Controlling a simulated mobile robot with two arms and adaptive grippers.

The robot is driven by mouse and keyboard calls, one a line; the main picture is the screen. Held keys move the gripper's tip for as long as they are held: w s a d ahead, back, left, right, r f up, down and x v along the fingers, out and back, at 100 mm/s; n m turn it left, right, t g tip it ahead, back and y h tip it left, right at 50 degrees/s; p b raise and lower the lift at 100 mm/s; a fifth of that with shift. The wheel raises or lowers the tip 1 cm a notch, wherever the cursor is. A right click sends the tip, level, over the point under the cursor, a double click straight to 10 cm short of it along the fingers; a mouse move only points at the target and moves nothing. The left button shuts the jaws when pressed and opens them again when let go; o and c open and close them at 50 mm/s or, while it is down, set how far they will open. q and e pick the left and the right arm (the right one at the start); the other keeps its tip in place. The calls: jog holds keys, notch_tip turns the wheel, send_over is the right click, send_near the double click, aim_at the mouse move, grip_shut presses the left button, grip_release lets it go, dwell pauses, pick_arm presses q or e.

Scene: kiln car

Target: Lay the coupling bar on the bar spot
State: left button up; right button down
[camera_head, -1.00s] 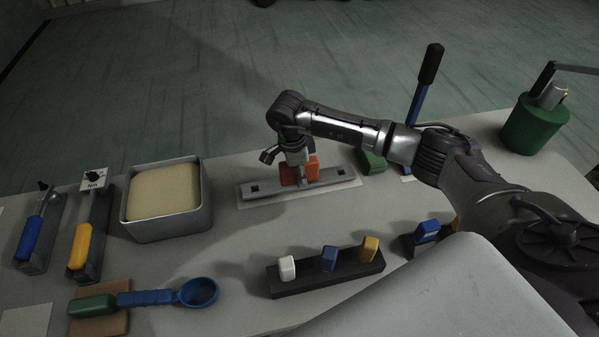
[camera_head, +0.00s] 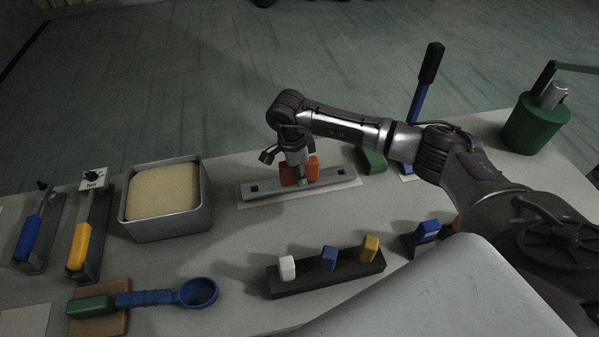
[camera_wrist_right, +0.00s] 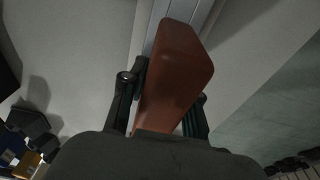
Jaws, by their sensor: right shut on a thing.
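The coupling bar (camera_head: 335,188) is a long grey bar with a square hole near each end and an orange block-shaped grip (camera_head: 313,169) at its middle. It lies level along the pale rectangular bar spot (camera_head: 357,183), whose edge shows at the front and right. I cannot tell whether it touches the spot or hovers just above. My right gripper (camera_head: 298,172) points down and is shut on the orange grip. In the right wrist view the grip (camera_wrist_right: 175,75) sits between the two fingers, with the grey bar (camera_wrist_right: 195,12) running beneath. My left gripper is not in view.
A metal tray with a beige filling (camera_head: 205,215) stands left of the bar. A dark rack with white, blue and yellow blocks (camera_head: 340,278) is in front. A green block (camera_head: 371,161) is close behind right. A blue scoop (camera_head: 199,292) lies front left; a green pot (camera_head: 535,125) stands far right.

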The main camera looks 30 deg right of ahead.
jog(key=shift+f+b, duration=0.6)
dwell(0.7)
jog(key=c, duration=0.8)
grip_release()
jog(key=shift+o, duration=0.2)
jog(key=shift+s+f, duration=0.1)
jog(key=shift+f, duration=0.05)
jog(key=shift+a+r+p, duration=0.25)
jog(key=shift+r+p, duration=1)
jog(key=shift+r, duration=0.8)
jog(key=shift+a+r+p, duration=0.2)
jog(key=shift+r+p, duration=1)
jog(key=shift+r, duration=0.85)
jog(key=shift+w+r, duration=0.1)
jog(key=shift+w, duration=0.1)
notch_tip(320, 180, up, 12)
jog(key=a, duration=0.1)
jog(key=shift+w+a, duration=0.15)
jog(key=shift+a, duration=0.1)
